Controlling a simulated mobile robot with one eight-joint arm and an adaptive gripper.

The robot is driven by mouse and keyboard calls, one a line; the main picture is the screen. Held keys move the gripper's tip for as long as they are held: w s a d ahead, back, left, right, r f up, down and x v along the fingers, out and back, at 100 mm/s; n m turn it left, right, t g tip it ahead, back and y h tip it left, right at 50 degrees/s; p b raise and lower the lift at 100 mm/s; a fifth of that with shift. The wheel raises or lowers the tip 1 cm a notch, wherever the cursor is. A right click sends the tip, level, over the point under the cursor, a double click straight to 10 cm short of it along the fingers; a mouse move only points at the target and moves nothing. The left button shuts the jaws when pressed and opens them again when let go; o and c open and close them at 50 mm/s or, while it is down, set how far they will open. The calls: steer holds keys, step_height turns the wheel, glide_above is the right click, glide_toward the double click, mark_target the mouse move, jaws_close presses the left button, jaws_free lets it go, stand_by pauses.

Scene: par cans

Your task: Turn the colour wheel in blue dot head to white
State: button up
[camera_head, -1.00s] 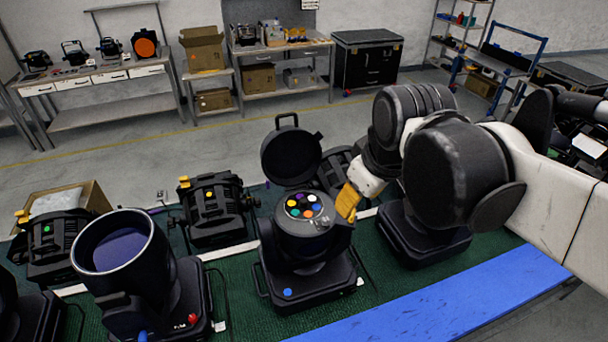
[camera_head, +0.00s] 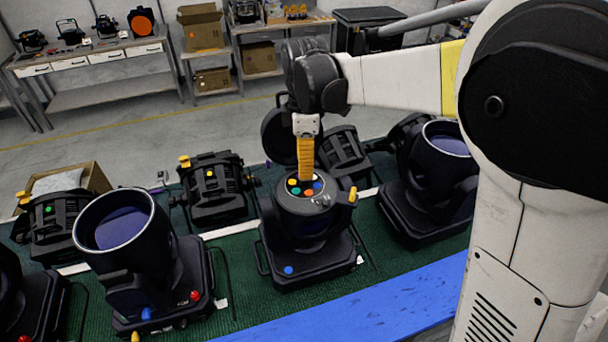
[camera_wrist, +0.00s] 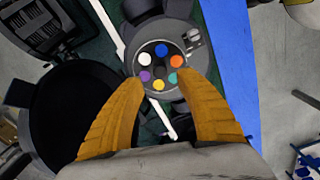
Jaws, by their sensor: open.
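The blue dot head is a black lamp head on a base (camera_head: 312,262) with a blue dot (camera_head: 288,270), at the middle of the head view. Its round black cover (camera_head: 277,136) stands open behind it. The colour wheel (camera_head: 293,190) faces up on its top, partly hidden by my gripper (camera_head: 307,178). In the wrist view the wheel (camera_wrist: 161,66) shows blue at top, orange, teal, yellow, purple, and white (camera_wrist: 145,58) at upper left. My gripper (camera_wrist: 162,79) is open and empty, pointing down over the wheel, one yellow finger each side. Contact cannot be told.
A tilted lamp head with a red dot (camera_head: 195,295) stands to the left, another lamp (camera_head: 440,175) to the right. A yellow-dot lamp (camera_head: 215,188) stands behind left. A yellow knob (camera_head: 353,194) sticks up at the blue dot head's right side. A blue strip (camera_head: 350,312) runs in front.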

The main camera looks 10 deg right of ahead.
mark_target(305, 181)
step_height(305, 181, down, 5)
steer(key=shift+f, duration=0.1)
steer(key=shift+c, duration=0.2)
jaws_close()
steer(key=shift+m, duration=0.4)
